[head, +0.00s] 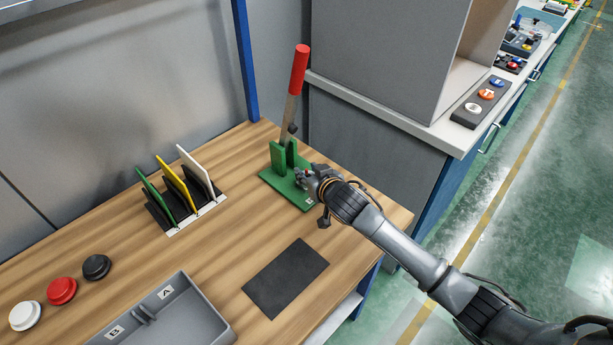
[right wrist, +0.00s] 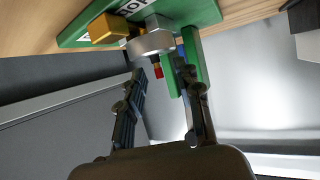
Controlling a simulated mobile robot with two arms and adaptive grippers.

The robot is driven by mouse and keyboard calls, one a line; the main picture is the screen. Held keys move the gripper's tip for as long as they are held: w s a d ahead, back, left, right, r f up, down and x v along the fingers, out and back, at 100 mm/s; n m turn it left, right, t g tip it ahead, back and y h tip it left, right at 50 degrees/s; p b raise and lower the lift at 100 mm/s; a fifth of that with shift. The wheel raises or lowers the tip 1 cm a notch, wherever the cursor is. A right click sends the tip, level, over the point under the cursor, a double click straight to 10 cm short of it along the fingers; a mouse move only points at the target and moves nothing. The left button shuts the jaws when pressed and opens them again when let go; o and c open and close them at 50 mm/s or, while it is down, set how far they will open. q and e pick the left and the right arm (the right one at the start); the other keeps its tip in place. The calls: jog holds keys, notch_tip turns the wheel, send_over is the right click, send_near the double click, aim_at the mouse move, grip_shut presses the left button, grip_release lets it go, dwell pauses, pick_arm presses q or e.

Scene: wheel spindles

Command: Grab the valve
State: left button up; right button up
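A green base (head: 291,193) with upright green plates stands at the far right corner of the wooden table. A tall lever with a red handle (head: 299,70) rises from it, leaning slightly. A small grey metal fitting that looks like the valve (head: 301,180) sits on the base, partly hidden by my right gripper (head: 312,180). In the right wrist view the silver valve (right wrist: 150,43) has a yellow block (right wrist: 108,28) beside it, under the green base. My right gripper (right wrist: 166,85) has its fingers apart, pointing at the valve. I cannot tell whether they touch it. My left gripper is out of view.
A rack with green, yellow and white plates (head: 180,190) stands left of the base. A black mat (head: 286,278) lies in front. A grey tray (head: 205,312) and black, red and white round buttons (head: 62,290) are at the left. A grey cabinet (head: 385,55) stands behind right.

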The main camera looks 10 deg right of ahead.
grip_shut()
jog(key=shift+r, duration=0.15)
